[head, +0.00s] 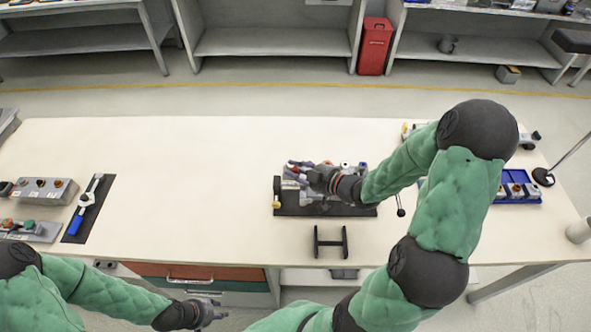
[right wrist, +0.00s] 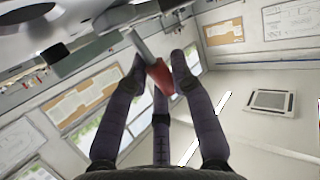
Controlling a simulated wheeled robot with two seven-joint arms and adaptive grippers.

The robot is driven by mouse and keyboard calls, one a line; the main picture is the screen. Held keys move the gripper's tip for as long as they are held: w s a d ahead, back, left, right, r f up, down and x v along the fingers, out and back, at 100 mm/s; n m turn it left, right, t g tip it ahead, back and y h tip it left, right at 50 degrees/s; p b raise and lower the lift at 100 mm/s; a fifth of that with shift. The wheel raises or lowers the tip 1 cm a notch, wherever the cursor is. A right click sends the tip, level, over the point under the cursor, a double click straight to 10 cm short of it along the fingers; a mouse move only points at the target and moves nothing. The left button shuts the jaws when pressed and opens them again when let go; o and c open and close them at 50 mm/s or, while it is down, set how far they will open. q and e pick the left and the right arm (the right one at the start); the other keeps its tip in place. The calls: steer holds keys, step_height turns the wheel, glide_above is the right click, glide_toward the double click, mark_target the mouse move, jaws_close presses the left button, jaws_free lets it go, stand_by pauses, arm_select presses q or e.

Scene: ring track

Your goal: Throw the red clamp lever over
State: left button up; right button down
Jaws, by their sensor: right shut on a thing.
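The red clamp lever (right wrist: 160,77) shows in the right wrist view as a red grip on a metal rod that slants up to the clamp body. My right gripper (right wrist: 158,72) is shut on the red grip, its purple fingers around it. In the head view, my right gripper (head: 300,174) is over the clamp fixture, on a dark base plate (head: 350,210). The gripper and arm hide the lever and much of the fixture there. My left gripper (head: 212,312) hangs in front of the table's front edge, away from the fixture; its fingers are too small to read.
A small black stand (head: 330,243) is in front of the fixture. A blue-handled tool lies on a dark mat (head: 72,228) at left, beside grey blocks (head: 45,191). A blue tray (head: 520,187) is at right. The table's left middle (head: 190,170) is clear.

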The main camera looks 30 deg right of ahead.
steer(key=shift+s+d+f+m+t+y+b, duration=0.15)
steer(key=shift+s+d+m+t+y+b, duration=0.25)
steer(key=shift+t+b, duration=0.45)
steer(key=shift+d+m+t+y, duration=0.15)
steer(key=shift+m+t+y, duration=0.25)
steer(key=shift+t, duration=0.05)
steer(key=shift+r, duration=0.2)
steer(key=c, duration=1)
jaws_free()
steer(key=shift+s, duration=0.1)
steer(key=shift+v, duration=5.95)
